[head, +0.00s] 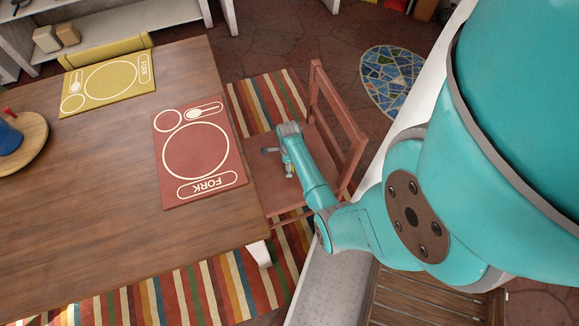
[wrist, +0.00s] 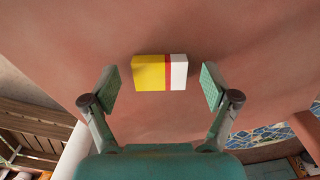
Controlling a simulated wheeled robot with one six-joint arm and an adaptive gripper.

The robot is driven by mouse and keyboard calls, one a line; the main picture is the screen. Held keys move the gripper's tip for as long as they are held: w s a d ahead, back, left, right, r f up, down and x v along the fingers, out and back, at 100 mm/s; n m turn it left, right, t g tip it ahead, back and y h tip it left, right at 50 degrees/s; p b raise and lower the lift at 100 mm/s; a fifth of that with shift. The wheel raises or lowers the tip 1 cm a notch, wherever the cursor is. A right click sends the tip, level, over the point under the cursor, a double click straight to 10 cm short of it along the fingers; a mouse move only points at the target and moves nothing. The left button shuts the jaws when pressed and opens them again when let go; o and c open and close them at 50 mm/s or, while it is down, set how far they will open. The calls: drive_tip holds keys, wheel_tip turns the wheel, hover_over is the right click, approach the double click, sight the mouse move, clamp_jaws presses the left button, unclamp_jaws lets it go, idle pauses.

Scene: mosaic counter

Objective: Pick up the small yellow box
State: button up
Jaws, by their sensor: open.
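The small yellow box (wrist: 150,73), with a red stripe and a white end, lies on a reddish-brown surface in the wrist view. That surface appears to be the seat of the wooden chair (head: 262,184). My gripper (wrist: 160,82) is open, with one green-padded finger to the left of the box and one to the right. Both fingers look apart from the box, and nothing is held. In the head view my gripper (head: 279,163) is over the chair seat. I cannot make out the box there; my gripper may hide it.
The chair's backrest (head: 338,125) rises just right of my gripper. The wooden table (head: 90,212) is to the left, with a red placemat (head: 171,192) near its edge and a yellow placemat (head: 108,66) farther back. A striped rug (head: 240,105) lies under the chair.

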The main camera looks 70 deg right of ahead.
drive_tip(key=c, duration=0.9)
drive_tip(key=shift+r, duration=0.1)
drive_tip(key=shift+c, duration=0.2)
